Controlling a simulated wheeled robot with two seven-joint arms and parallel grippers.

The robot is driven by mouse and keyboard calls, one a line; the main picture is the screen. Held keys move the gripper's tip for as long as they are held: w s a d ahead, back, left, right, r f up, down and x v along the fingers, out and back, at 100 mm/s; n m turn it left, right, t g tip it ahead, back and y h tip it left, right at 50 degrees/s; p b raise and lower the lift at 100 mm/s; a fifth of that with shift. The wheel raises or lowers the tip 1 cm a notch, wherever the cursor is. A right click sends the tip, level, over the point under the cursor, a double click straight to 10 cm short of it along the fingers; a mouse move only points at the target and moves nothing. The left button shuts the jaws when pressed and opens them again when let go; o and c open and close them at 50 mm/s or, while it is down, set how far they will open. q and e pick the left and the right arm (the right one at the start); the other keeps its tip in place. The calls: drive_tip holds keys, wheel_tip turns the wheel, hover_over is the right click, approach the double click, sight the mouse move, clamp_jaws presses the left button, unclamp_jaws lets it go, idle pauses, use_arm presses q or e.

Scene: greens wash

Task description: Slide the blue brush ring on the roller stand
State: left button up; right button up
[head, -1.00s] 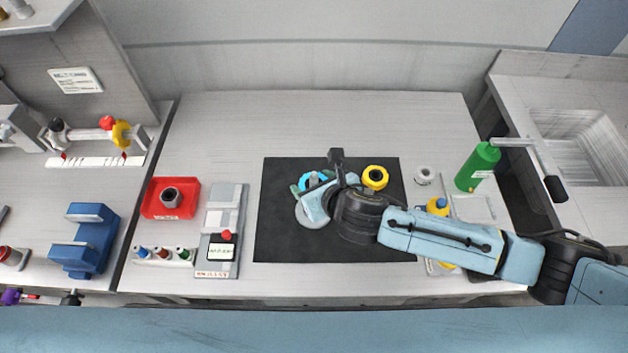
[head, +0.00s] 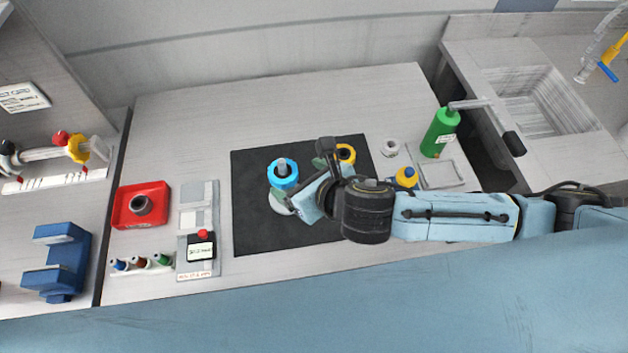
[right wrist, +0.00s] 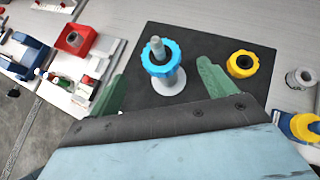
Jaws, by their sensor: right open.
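The blue brush ring (head: 284,174) is around the upright grey post of a stand with a round pale base (head: 281,201), on the black mat. In the right wrist view the ring (right wrist: 160,71) sits above the base (right wrist: 172,82), with the post (right wrist: 157,45) sticking up through it. My right gripper (head: 302,180) is just right of the ring in the head view. Its green fingers are open and empty in the right wrist view (right wrist: 164,86), one on either side of the stand and apart from the ring. My left gripper is not in view.
A yellow ring (head: 346,153) lies on the mat (head: 250,235) behind my right gripper. A green bottle (head: 440,132), a yellow-topped container (head: 407,177) and a small grey cylinder (head: 389,147) stand right. A red tray (head: 126,219) and a button box (head: 201,253) are left.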

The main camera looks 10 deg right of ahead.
drive_tip(key=v, duration=0.5)
idle(0.6)
